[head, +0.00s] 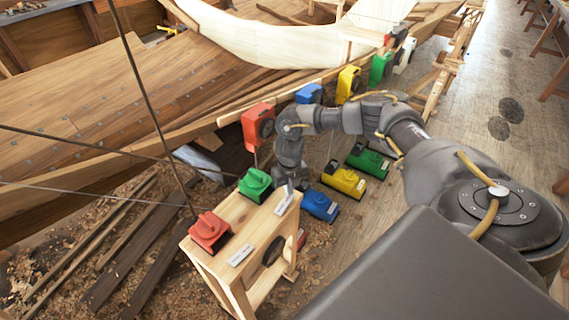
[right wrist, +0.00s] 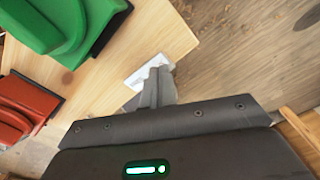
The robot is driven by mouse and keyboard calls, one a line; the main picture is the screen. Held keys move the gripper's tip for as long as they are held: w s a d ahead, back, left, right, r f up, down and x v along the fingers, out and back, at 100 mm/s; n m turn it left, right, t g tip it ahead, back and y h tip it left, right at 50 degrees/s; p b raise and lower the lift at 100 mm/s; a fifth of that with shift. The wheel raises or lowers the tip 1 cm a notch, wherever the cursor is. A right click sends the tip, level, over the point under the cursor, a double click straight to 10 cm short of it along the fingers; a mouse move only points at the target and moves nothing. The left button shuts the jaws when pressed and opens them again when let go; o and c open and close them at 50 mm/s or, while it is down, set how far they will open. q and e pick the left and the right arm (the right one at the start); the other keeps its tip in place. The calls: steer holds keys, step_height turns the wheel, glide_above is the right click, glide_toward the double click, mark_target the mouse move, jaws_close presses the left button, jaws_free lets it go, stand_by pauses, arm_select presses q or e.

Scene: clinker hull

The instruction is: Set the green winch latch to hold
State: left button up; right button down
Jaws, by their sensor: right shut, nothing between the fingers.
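A green latch-like unit (head: 256,184) with a raised top sits on the far end of the wooden stand (head: 233,285). It also shows large at the upper left in the right wrist view (right wrist: 65,25). The setting of its lever cannot be told. A red unit of like shape (head: 210,231) sits at the stand's near end. My right gripper (head: 289,187) is shut and empty. Its fingertips (right wrist: 158,72) are over or at a white label plate (right wrist: 150,70) on the stand's top, beside the green unit and apart from it. My left gripper is not in view.
Blue (head: 320,206), yellow (head: 343,181) and green (head: 369,161) units lie on the floor beyond the stand. Red (head: 258,125), blue (head: 309,94), yellow and green units line the hull edge. Dark ropes cross at left. Planks (head: 135,250) lie among shavings.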

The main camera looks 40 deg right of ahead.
steer(key=shift+f+b, duration=0.85)
steer(key=shift+f, duration=0.25)
stand_by(0.3)
step_height(320, 180, up, 7)
steer(key=p, duration=0.6)
stand_by(0.3)
stand_by(0.4)
